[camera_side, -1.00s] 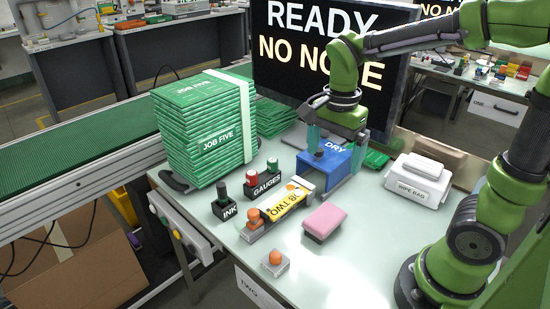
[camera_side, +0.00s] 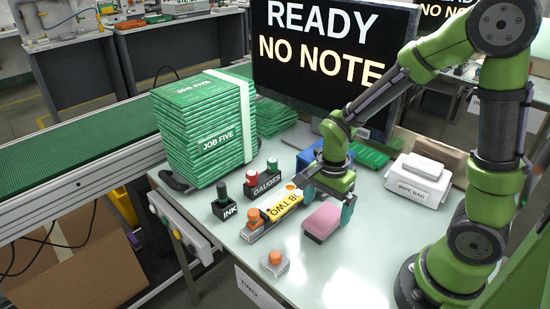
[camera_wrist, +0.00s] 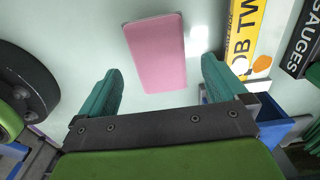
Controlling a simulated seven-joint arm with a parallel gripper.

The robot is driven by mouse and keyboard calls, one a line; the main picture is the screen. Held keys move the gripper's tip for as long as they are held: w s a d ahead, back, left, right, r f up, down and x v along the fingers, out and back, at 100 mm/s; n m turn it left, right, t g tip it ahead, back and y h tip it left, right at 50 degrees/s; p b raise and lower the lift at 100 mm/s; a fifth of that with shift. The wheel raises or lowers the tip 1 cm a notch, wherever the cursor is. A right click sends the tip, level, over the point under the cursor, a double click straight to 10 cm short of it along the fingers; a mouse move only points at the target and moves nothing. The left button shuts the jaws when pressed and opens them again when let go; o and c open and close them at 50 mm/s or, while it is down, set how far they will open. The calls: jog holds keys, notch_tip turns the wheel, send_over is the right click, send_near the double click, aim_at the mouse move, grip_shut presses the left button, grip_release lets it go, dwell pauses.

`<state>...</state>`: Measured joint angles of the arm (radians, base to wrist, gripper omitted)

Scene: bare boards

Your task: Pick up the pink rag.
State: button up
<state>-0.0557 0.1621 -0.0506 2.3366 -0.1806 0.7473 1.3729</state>
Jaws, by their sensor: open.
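The pink rag (camera_side: 322,222) is a folded pink block lying on the pale table in the side view. In the wrist view the pink rag (camera_wrist: 157,52) lies flat, slightly tilted, just beyond the fingertips. My gripper (camera_side: 329,203) is open and empty, beside and above the rag on its far side. In the wrist view my gripper (camera_wrist: 161,68) has its two teal fingers spread wider than the rag, one toward each side. I cannot tell the exact height of the fingers above the table.
The blue DRY bin (camera_side: 311,156) stands behind my gripper. The yellow JOB TWO bar (camera_side: 282,207) lies left of the rag. INK (camera_side: 224,206) and GAUGES (camera_side: 263,184) holders stand further left. An orange-knobbed block (camera_side: 275,264) is in front. A white WIPE BAG box (camera_side: 413,188) is right.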

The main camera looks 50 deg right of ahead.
aim_at(325, 216)
jog(key=shift+f, duration=1.3)
jog(key=c, duration=1.1)
jog(key=shift+r, duration=0.15)
notch_tip(325, 216, up, 10)
jog(key=shift+f, duration=0.1)
